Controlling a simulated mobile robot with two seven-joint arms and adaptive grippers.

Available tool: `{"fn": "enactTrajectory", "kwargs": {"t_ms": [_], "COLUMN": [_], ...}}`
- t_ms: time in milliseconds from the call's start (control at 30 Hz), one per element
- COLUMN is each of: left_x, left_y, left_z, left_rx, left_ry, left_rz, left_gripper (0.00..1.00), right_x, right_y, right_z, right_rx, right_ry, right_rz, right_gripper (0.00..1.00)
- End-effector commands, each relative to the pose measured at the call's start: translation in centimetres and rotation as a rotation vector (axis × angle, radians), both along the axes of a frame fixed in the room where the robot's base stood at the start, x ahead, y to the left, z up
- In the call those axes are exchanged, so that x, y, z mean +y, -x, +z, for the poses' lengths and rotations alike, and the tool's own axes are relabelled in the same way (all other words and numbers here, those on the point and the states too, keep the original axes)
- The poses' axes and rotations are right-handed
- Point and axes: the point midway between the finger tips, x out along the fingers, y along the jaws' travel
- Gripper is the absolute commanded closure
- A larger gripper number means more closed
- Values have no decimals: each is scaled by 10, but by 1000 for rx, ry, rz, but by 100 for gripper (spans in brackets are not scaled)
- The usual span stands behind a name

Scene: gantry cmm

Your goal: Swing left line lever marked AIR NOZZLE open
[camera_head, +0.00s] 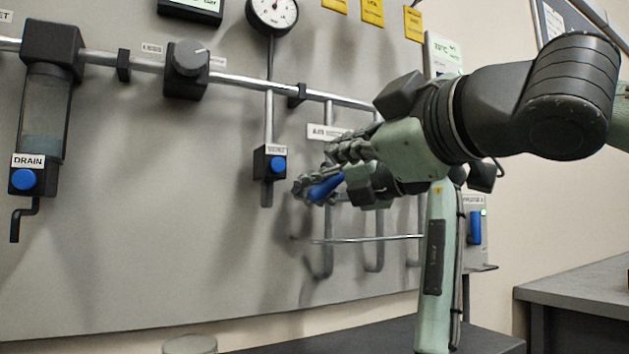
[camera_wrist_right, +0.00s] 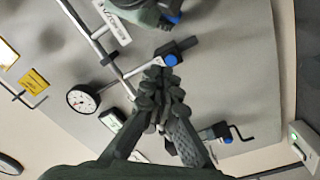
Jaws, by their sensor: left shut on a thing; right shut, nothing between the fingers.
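The blue lever (camera_head: 326,187) stands in front of the panel beneath a partly covered label that starts with AIR (camera_head: 323,132). In the right wrist view, the blue lever (camera_wrist_right: 174,18) shows beside my left gripper (camera_wrist_right: 150,14) at the top edge. My right gripper (camera_head: 345,152) crosses just above and in front of it, shut and empty. Its closed fingers (camera_wrist_right: 158,85) fill the middle of the right wrist view. The valve body behind is hidden.
A valve with a blue button (camera_head: 278,165) hangs just left of the grippers. A DRAIN unit (camera_head: 27,175) is far left, a gauge (camera_head: 272,12) above. Another blue lever (camera_head: 475,228) is at right. Pipes (camera_head: 325,255) hang below. The lower left panel is clear.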

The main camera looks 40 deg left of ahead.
Motion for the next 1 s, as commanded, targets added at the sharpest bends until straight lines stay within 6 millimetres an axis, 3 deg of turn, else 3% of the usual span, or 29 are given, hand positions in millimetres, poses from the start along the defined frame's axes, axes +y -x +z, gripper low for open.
{"fn": "enactTrajectory", "kwargs": {"t_ms": [167, 367, 800, 1000], "left_x": [0, 0, 0, 0], "left_y": [0, 0, 0, 0], "left_z": [0, 0, 0, 1], "left_rx": [-1, -1, -1, -1], "left_ry": [-1, -1, -1, -1], "left_rz": [-1, -1, -1, -1], "left_gripper": [100, 100, 100, 100], "right_x": [11, 27, 106, 99], "right_y": [8, 3, -36, -57], "right_z": [3, 2, -3, -21], "right_rx": [27, 36, 34, 33], "right_ry": [62, 75, 73, 72], "right_rz": [-28, -33, -34, -34], "right_gripper": [100, 100, 100, 100]}}
